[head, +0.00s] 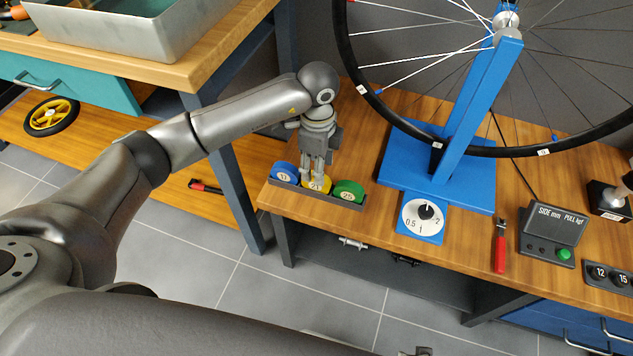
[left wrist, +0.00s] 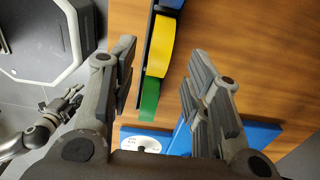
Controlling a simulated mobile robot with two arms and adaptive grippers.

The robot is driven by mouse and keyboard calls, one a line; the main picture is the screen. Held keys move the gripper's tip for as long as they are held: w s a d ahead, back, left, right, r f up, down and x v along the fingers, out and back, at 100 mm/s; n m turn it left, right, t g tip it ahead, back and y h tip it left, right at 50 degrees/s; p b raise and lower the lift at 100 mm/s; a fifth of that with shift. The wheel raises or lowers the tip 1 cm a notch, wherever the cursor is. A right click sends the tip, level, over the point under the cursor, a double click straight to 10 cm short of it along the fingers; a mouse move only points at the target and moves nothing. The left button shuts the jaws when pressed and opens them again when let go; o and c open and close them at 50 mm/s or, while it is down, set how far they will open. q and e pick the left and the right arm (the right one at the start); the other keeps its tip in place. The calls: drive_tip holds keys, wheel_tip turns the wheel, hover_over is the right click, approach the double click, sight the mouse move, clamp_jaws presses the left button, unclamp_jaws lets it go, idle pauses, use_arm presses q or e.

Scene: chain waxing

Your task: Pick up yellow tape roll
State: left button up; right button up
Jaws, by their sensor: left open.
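The yellow tape roll (head: 326,182) stands in a dark rack (head: 341,202) near the front left corner of the right-hand bench, between a blue roll (head: 285,173) and a green roll (head: 348,189). My left gripper (head: 317,180) points down over the yellow roll and partly hides it. In the left wrist view its fingers are spread apart, with the yellow roll (left wrist: 160,48) and green roll (left wrist: 149,98) in the gap beyond them. I cannot tell whether the fingers touch the roll. A gripper-like part (left wrist: 62,106) at the left of that view seems to be my right gripper; its jaws are unclear.
A blue wheel stand (head: 440,165) with a spoked wheel is right of the rack. A dial (head: 425,214), red-handled tool (head: 500,248) and gauge box (head: 553,232) sit farther right. A metal tray (head: 140,40) is on the left bench. Clear wood lies behind the rack.

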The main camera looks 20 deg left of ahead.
use_arm(q)
wheel_tip(320, 180, down, 4)
drive_tip(key=shift+a+f, duration=0.15)
use_arm(e)
drive_tip(key=shift+w+r, duration=0.6)
drive_tip(key=shift+r, duration=0.15)
use_arm(q)
drive_tip(key=shift+c, duration=0.2)
clamp_jaws()
